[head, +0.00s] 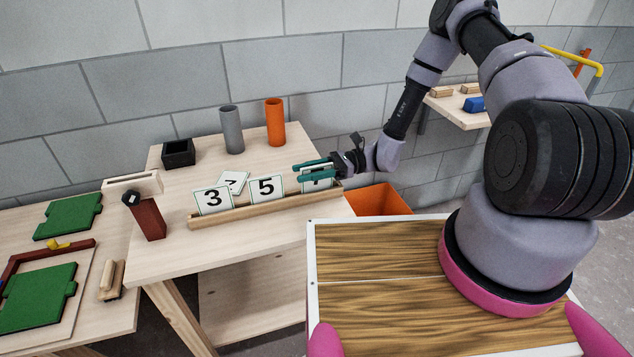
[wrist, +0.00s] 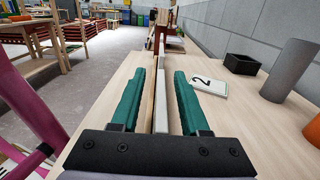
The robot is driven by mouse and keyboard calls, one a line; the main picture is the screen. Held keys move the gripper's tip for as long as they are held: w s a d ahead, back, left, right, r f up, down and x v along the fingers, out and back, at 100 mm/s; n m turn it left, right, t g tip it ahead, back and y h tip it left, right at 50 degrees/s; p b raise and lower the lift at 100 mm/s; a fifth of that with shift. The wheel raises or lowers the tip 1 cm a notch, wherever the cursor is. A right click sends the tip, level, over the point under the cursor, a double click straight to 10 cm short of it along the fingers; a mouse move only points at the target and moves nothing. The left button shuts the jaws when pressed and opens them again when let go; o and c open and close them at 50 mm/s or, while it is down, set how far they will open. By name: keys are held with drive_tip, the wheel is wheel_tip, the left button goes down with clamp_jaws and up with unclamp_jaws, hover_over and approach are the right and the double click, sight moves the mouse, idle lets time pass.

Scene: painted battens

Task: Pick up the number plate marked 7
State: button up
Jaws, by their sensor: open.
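A white number plate (head: 317,187) stands at the right end of a wooden rack (head: 262,207). My gripper's fingers cover much of its face; the dark mark that shows looks like part of a 7. My gripper (head: 298,174) is open, with one teal finger on each side of this plate. In the wrist view my gripper (wrist: 158,75) has the thin pale upper edge of the plate (wrist: 161,105) between its fingers, with gaps showing. Plates marked 3 (head: 213,200) and 5 (head: 266,188) stand farther left in the rack.
Another plate (head: 233,180) lies flat behind the rack; its digit looks like a 2 in the wrist view (wrist: 209,86). A black box (head: 178,153), a grey cylinder (head: 232,130) and an orange cylinder (head: 275,122) stand behind. An orange bin (head: 378,200) is right of the table.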

clamp_jaws()
